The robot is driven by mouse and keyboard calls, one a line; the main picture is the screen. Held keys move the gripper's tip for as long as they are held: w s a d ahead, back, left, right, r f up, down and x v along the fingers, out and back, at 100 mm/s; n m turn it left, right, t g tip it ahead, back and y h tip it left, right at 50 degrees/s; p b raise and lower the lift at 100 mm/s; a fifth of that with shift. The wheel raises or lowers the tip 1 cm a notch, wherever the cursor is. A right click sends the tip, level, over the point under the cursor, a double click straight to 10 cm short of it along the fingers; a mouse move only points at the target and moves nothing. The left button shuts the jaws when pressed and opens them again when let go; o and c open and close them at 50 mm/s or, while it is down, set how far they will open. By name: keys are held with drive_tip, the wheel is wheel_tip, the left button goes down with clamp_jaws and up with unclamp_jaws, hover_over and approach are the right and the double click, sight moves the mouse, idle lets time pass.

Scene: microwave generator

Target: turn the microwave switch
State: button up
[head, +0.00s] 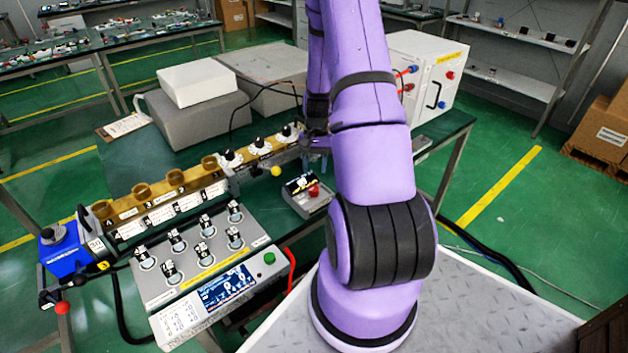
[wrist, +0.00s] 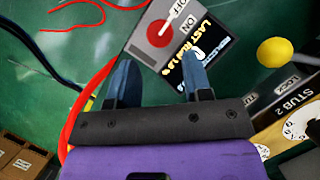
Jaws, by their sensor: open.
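The microwave switch (head: 313,191) is a red round knob on a small grey box (head: 307,206) with a dark display, on the green table. In the wrist view, the switch (wrist: 162,32) shows as a red disc with a pale lever, between the words OFF and ON. The lit display (wrist: 205,50) lies beside it. My gripper (wrist: 158,76) is open, with nothing between its blue fingers. The switch appears beyond the fingertips, apart from them. In the head view, my purple arm hides most of the gripper, and only parts of it show above the box.
A brass waveguide with stub tuners (head: 160,195) runs left of the box, with a yellow ball (head: 276,171) near it. A control panel (head: 215,300) stands in front. A red cable (wrist: 88,100) passes left of the gripper. A white power unit (head: 425,75) stands behind.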

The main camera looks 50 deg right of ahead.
drive_tip(key=shift+v, duration=1.65)
drive_tip(key=w+a+r+n+t+h, duration=0.1)
drive_tip(key=a+r+n+h, duration=0.15)
drive_tip(key=a+r, duration=0.75)
drive_tip(key=w+a+r+n+t+h, duration=0.1)
drive_tip(key=a+r+n+t, duration=0.3)
drive_tip(key=r, duration=0.9)
drive_tip(key=s+a+r+n+t, duration=0.2)
drive_tip(key=s+a+r+n, duration=0.3)
drive_tip(key=s+a+r, duration=0.8)
drive_tip(key=shift+s+a+t, duration=0.4)
drive_tip(key=shift+s+a, duration=1.1)
drive_tip(key=shift+a, duration=0.1)
